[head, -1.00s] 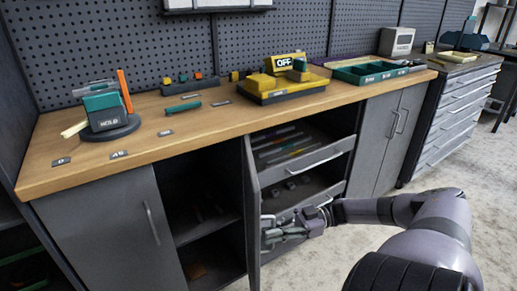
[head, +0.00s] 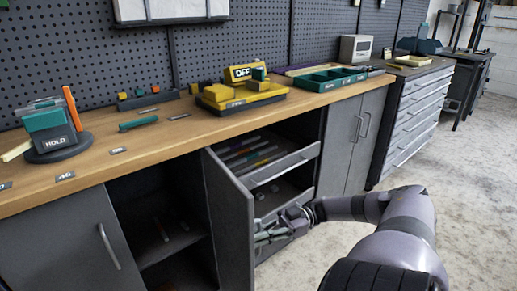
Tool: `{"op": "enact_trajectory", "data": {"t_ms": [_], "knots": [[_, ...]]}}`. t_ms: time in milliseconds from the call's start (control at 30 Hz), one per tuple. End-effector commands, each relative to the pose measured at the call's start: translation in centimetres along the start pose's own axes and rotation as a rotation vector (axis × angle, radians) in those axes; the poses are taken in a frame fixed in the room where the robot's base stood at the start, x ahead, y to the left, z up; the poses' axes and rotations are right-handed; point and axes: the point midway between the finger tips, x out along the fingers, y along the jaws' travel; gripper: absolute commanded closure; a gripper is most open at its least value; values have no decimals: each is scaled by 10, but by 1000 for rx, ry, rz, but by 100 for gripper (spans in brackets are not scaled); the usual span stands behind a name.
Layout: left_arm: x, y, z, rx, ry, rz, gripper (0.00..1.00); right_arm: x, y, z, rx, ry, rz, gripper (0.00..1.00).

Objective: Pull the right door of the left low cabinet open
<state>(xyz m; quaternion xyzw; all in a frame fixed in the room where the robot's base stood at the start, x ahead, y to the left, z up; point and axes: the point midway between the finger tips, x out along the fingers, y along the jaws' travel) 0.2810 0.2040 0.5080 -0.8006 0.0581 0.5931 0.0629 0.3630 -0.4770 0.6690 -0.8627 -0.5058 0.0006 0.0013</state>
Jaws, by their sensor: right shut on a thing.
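The left low cabinet (head: 62,243) is dark grey and stands under the wooden worktop. Its left door is closed and has a vertical bar handle (head: 109,246). Its right door (head: 230,222) stands swung out on its right side, with the inner face towards me, and the shelved interior (head: 158,232) is exposed. My right gripper (head: 268,234) is at the door's free edge, on the outer side, shut on the door's handle. The handle itself is mostly hidden by the fingers and the door edge. My left gripper is not in view.
Right of the door, an open drawer unit (head: 285,166) holds tools, close to my right gripper. Closed grey doors (head: 354,140) and a drawer chest (head: 412,115) stand further right. The worktop (head: 150,148) carries a HOLD block and a yellow OFF box. The floor at right is clear.

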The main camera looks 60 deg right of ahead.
Motion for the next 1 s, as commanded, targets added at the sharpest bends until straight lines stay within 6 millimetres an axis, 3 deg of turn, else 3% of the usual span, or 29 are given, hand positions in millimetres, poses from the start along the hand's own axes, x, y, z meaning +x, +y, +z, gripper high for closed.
{"op": "enact_trajectory", "data": {"t_ms": [67, 100, 400, 767, 1000], "knots": [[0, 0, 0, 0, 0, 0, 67, 0, 0, 1, 2, -2, 0, 100], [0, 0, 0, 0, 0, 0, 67, 0, 0, 1, 2, -2, 0, 91], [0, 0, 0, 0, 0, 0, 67, 0, 0, 0, 0, -1, 0, 71], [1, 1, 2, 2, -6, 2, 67, -4, 0, 0, -1, -1, 2, 70], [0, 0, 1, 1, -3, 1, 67, -36, 1, 0, -4, -1, 4, 70]]}}
